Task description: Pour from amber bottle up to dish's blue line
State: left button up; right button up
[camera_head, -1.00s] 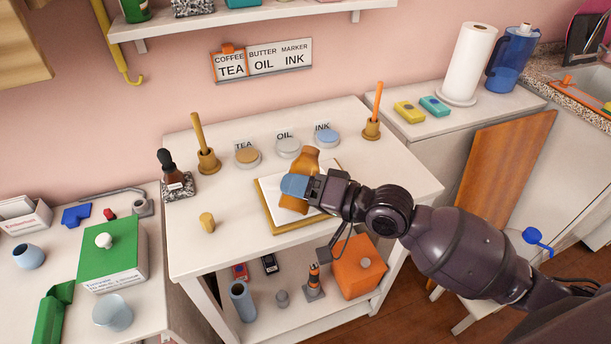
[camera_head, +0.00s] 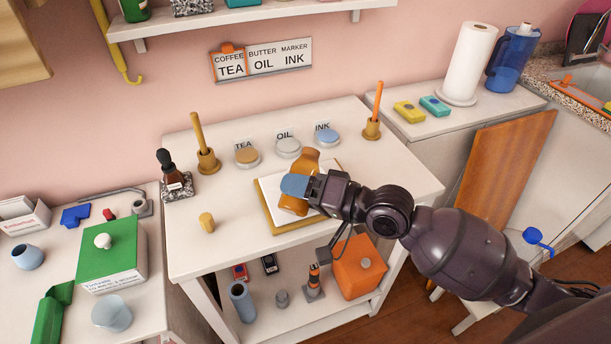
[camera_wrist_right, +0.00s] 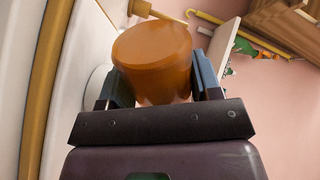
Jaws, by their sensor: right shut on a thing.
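The amber bottle (camera_head: 297,204) is held in my right gripper (camera_head: 294,186) over the white sheet on the board. Its narrower end points toward the back dishes, and it looks tilted. In the right wrist view the amber bottle (camera_wrist_right: 155,60) fills the space between the two fingers. Three small round dishes stand behind it: a brown-topped one by TEA (camera_head: 247,156), a grey one by OIL (camera_head: 288,147) and a blue-topped one by INK (camera_head: 327,137). I cannot make out a blue line or any flowing liquid. My left gripper is out of view.
A wood-edged board (camera_head: 292,228) with a white sheet lies under the bottle. A small tan cylinder (camera_head: 207,223) stands to its left. Upright handles in holders stand at left (camera_head: 207,162) and right (camera_head: 371,129).

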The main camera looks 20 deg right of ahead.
jog(key=shift+s+f+m+b, duration=0.15)
jog(key=shift+m+b, duration=0.2)
jog(key=shift+m, duration=0.45)
dwell(1.9)
jog(key=shift+m+g, duration=0.3)
dwell(0.6)
dwell(0.6)
jog(key=shift+m+p, duration=0.3)
jog(key=shift+p, duration=0.05)
dwell(0.6)
jog(key=shift+f, duration=0.1)
dwell(0.3)
dwell(0.4)
